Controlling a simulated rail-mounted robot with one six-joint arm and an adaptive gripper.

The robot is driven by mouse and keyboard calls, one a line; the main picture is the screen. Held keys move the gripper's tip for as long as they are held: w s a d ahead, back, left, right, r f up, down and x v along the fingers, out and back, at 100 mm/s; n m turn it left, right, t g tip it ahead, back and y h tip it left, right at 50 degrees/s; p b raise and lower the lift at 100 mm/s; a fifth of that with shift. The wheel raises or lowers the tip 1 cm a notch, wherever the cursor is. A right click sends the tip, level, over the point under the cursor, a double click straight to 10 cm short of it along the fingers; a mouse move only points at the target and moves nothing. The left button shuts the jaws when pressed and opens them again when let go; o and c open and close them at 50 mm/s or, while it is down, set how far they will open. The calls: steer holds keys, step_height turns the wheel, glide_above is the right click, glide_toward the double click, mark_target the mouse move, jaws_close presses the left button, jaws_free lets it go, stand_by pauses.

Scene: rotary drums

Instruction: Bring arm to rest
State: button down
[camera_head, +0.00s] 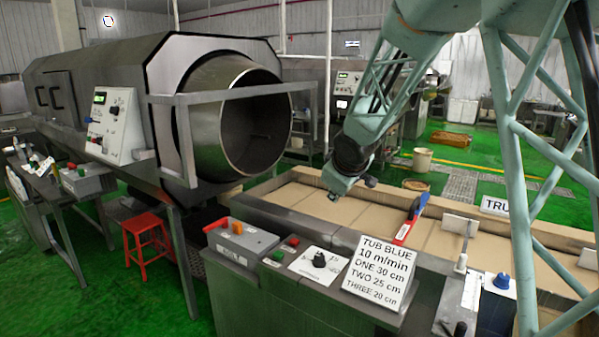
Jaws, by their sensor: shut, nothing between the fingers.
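My arm comes down from the top right, in pale green lattice links. My gripper (334,193) hangs at its end, small and dark, above the near left part of the long tan-bottomed trough (290,189). It is shut and holds nothing. It is apart from the open drum mouth (240,125) to its left.
A control panel (320,262) with knobs and a printed sign (380,272) stands in front of the trough. A blue and red object (411,219) lies across the trough. A red stool (147,243) stands on the green floor at left. A metal bar frame (235,93) fronts the drum.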

steer(key=s+d+r+m+g+h+b, duration=0.1)
steer(key=s+d+r+m, duration=0.2)
steer(key=s, duration=0.7)
steer(key=s+d+r+m+b, duration=0.1)
steer(key=s+d+r, duration=0.1)
steer(key=s+d, duration=0.5)
steer(key=s+d+r+m+g+h+b, duration=0.1)
steer(key=s+d+r+m+b, duration=0.15)
steer(key=s, duration=0.95)
steer(key=s+a+f+m+g+b, duration=0.1)
steer(key=s+f, duration=0.1)
steer(key=s, duration=0.9)
steer(key=s+a+f+m+y, duration=0.1)
steer(key=s, duration=1)
steer(key=s+f+m+g+b, duration=0.1)
steer(key=s+f, duration=0.1)
steer(key=s, duration=1)
steer(key=shift+a+f+g+b, duration=0.3)
steer(key=shift+a+f, duration=0.05)
steer(key=shift+a, duration=0.05)
steer(key=shift+m, duration=0.25)
steer(key=shift+d, duration=0.1)
